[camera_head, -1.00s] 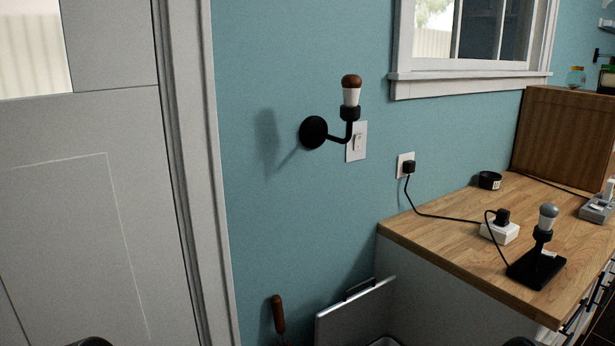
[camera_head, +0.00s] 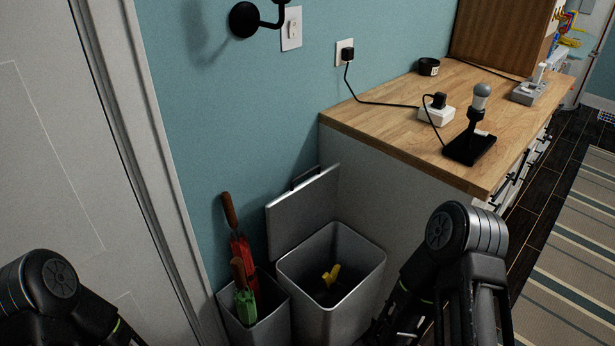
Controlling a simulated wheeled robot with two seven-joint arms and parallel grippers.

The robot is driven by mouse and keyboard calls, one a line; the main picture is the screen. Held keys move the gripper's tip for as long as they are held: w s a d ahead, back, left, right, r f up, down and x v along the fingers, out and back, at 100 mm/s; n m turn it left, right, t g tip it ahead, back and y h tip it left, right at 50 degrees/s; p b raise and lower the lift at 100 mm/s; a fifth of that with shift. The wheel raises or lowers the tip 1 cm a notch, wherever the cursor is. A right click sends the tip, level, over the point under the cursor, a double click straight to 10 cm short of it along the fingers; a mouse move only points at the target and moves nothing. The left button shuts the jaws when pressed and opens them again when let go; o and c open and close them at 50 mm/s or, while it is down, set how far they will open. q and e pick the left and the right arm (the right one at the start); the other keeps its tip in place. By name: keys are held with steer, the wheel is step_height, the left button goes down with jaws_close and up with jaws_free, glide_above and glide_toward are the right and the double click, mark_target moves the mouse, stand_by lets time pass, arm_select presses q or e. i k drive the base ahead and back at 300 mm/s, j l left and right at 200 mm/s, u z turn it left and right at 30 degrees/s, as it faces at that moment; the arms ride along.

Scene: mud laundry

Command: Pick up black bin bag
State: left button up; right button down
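An open grey bin (camera_head: 352,312) stands on the floor against the blue wall, left of the wooden counter. Its inside is dark, and a yellow piece (camera_head: 331,275) shows in it. The dark mass around the yellow piece may be the black bin bag, but its outline is too dark to tell. My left arm shows at the lower left and my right arm at the lower right, in front of the bin's right side. Neither gripper's fingers can be seen.
The bin's raised lid (camera_head: 303,215) leans toward the wall. A smaller grey holder (camera_head: 268,327) with red and green umbrellas (camera_head: 240,252) stands left of the bin. The counter (camera_head: 395,118) holds a lamp (camera_head: 473,135) and a cord. A white door is at left, a striped rug (camera_head: 570,260) at right.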

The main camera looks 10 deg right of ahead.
mark_target(328, 293)
steer(key=i+l, duration=0.15)
steer(key=l, duration=0.2)
steer(key=i+l+u, duration=0.1)
steer(key=l, duration=0.3)
steer(key=i+l, duration=0.15)
steer(key=l, duration=0.2)
steer(key=i+l, duration=0.15)
steer(key=l, duration=0.2)
steer(key=u, duration=0.05)
